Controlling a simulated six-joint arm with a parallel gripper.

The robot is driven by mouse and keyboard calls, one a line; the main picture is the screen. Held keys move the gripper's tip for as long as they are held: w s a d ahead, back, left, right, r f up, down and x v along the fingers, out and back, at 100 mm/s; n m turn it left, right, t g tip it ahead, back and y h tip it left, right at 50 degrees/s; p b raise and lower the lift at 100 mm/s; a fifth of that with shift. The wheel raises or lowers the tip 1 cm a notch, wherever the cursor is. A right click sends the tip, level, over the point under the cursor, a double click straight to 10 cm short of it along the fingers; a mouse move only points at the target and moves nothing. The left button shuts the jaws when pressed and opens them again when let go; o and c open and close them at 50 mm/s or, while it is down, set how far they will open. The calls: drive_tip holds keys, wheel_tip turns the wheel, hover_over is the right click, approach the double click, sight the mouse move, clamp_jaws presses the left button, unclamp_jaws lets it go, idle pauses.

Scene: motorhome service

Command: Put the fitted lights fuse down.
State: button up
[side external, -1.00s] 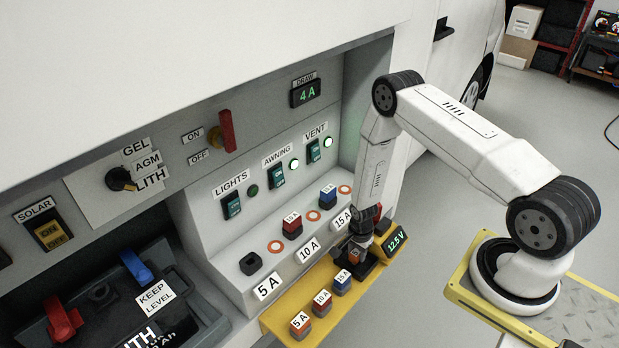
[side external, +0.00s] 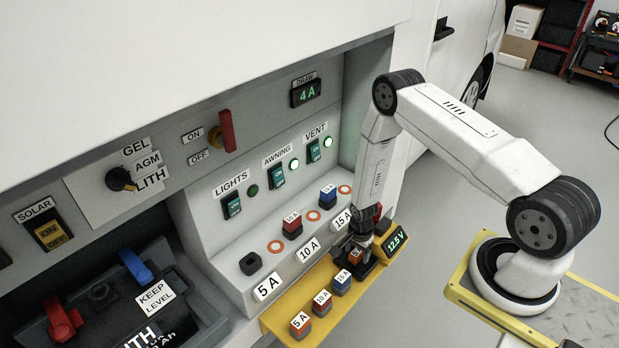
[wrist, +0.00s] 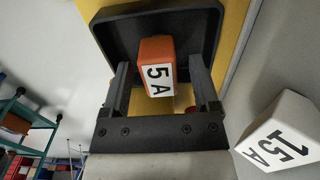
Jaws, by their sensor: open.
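An orange fuse marked 5 A (wrist: 157,62) sits in a black tray (wrist: 112,28) on the yellow shelf in the wrist view. My gripper (wrist: 158,78) is open, with one finger on each side of the fuse and a gap to each. In the side view my gripper (side external: 357,256) points down at the right part of the yellow shelf (side external: 283,316) and hides most of the tray and fuse. The 5 A socket (side external: 250,263) below the LIGHTS switch (side external: 232,206) is empty.
Three labelled fuses, orange (side external: 300,325), red (side external: 322,303) and blue-topped (side external: 342,281), stand along the shelf left of my gripper. A red fuse (side external: 292,226) and a blue fuse (side external: 328,196) sit in panel sockets. The 12.5 V display (side external: 396,240) is close on the right.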

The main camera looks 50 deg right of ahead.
wheel_tip(320, 180, up, 12)
idle(0.9)
drive_tip(key=shift+f, duration=0.1)
idle(0.4)
wheel_tip(320, 180, up, 15)
drive_tip(key=n+t, duration=0.1)
drive_tip(key=n, duration=0.8)
hover_over(356, 252)
drive_tip(key=a, duration=0.6)
drive_tip(key=s+a+r+n+t, duration=0.1)
drive_tip(key=s+a+r+n, duration=0.4)
drive_tip(key=r+n, duration=0.3)
drive_tip(key=shift+s+r+n+t, duration=0.3)
drive_tip(key=shift+s+n, duration=0.2)
drive_tip(key=shift+s, duration=0.25)
